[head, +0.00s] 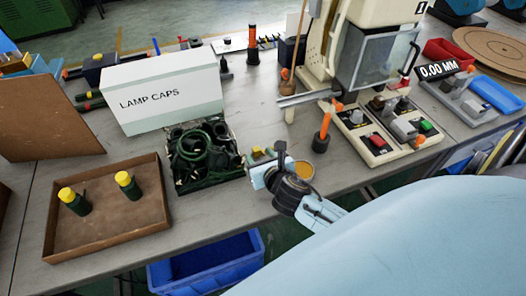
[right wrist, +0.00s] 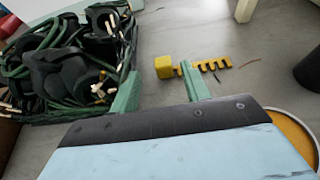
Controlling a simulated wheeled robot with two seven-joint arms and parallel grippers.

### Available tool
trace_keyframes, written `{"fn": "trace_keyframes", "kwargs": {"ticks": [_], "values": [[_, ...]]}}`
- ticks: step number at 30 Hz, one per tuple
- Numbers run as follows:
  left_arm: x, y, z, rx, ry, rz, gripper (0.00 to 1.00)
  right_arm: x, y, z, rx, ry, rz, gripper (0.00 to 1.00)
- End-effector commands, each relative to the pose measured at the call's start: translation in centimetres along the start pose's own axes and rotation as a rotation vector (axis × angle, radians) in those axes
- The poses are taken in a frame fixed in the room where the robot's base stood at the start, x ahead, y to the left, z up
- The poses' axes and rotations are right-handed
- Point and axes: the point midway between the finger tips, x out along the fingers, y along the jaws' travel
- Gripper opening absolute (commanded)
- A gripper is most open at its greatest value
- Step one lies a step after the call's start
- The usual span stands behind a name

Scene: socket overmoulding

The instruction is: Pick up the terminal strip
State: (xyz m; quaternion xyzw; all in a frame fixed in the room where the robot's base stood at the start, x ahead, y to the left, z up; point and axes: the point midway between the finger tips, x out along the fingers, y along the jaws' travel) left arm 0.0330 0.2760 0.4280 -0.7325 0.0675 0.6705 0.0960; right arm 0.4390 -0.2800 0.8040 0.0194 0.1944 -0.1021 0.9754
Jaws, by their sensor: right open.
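The terminal strip (right wrist: 210,65) is a small yellow comb-like piece with a blocky left end, lying on the grey bench in the right wrist view. Only a bit of yellow (head: 257,152) shows in the head view, just past my right gripper (head: 259,159). My right gripper is open and empty, with green fingers (right wrist: 160,90) low over the bench. The strip lies just ahead of the fingertips. Its blocky end is in line with the gap, and its toothed part extends right past the right finger. My left gripper is not in view.
A crate of dark cables (head: 203,150) stands close left of the gripper. A round container with an orange top (head: 300,169) is close right. A white LAMP CAPS box (head: 160,95), a brown tray (head: 110,222) and a press machine (head: 375,125) surround the spot.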

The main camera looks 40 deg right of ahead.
Motion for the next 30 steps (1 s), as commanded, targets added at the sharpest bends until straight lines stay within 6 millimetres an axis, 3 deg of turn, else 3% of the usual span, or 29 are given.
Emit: {"fn": "trace_keyframes", "kwargs": {"ticks": [9, 18, 28, 30], "values": [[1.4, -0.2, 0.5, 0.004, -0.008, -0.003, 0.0, 4.4, -0.4, 0.0, 0.002, -0.001, 0.0, 0.47], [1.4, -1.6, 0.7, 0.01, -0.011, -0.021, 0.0, 4.7, -0.4, 0.1, 0.002, 0.0, 0.0, 0.46], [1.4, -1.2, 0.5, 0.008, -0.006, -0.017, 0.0, 4.7, -0.4, 0.1, 0.002, 0.0, 0.0, 0.02], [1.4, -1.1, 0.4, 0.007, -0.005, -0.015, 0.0, 4.7, -0.4, 0.1, 0.002, 0.0, 0.0, 0.0]]}}
